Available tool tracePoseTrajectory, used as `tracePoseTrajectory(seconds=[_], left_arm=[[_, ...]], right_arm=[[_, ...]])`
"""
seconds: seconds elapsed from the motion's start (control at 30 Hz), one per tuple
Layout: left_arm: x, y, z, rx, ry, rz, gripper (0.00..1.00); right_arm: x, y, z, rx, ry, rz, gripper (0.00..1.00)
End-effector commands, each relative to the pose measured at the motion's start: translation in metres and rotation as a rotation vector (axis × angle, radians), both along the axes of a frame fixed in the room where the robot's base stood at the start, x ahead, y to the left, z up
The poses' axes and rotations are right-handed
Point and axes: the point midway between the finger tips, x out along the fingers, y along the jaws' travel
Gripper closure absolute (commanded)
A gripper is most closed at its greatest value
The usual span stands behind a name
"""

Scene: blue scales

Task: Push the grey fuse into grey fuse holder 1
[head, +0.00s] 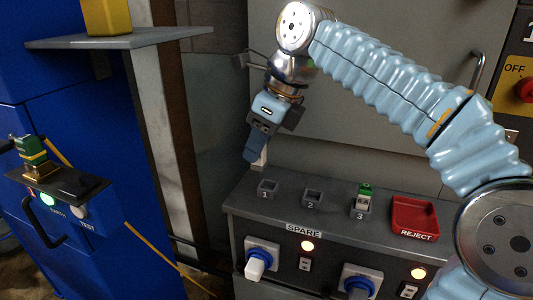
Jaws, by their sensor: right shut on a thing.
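My right gripper (254,154) hangs from the blue-sleeved arm, above the back left of the grey bench. It is shut on a pale piece, the grey fuse (261,156), which is mostly hidden by the dark finger. Its lower end shows above and slightly left of grey fuse holder 1 (268,189), apart from it as far as I can tell. Holder 1 is a small square socket with a dark, empty-looking opening and the label 1 on its front. My left gripper is not in view.
Holder 2 (312,198) looks empty. Holder 3 (360,208) carries a green and white fuse (365,194). A red REJECT tray (414,219) sits to the right. Blue plugs and lit lamps are on the bench front (330,262). A blue cabinet (90,130) with shelves stands left.

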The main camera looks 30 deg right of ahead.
Motion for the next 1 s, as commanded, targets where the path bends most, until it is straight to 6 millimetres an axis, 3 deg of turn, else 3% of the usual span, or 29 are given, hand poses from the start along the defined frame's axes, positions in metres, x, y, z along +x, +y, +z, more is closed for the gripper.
tracePoseTrajectory(seconds=[0.2, 0.4, 0.53, 0.73, 0.83, 1.0], left_arm=[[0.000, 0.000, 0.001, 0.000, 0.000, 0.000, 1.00], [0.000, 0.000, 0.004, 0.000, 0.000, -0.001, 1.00], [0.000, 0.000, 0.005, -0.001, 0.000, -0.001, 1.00], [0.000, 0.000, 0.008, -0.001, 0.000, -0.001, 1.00], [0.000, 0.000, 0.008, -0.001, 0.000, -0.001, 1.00], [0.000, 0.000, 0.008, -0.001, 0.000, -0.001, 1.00]], right_arm=[[-0.036, 0.042, 0.023, -0.001, -0.001, 0.005, 1.00], [-0.047, 0.056, 0.032, 0.002, 0.003, 0.001, 1.00], [-0.023, 0.035, 0.025, 0.011, 0.008, 0.000, 1.00], [0.023, -0.019, 0.002, 0.010, 0.007, 0.007, 1.00], [0.035, -0.038, -0.007, 0.006, 0.005, 0.008, 1.00], [0.042, -0.049, -0.011, 0.000, 0.001, 0.011, 1.00]])
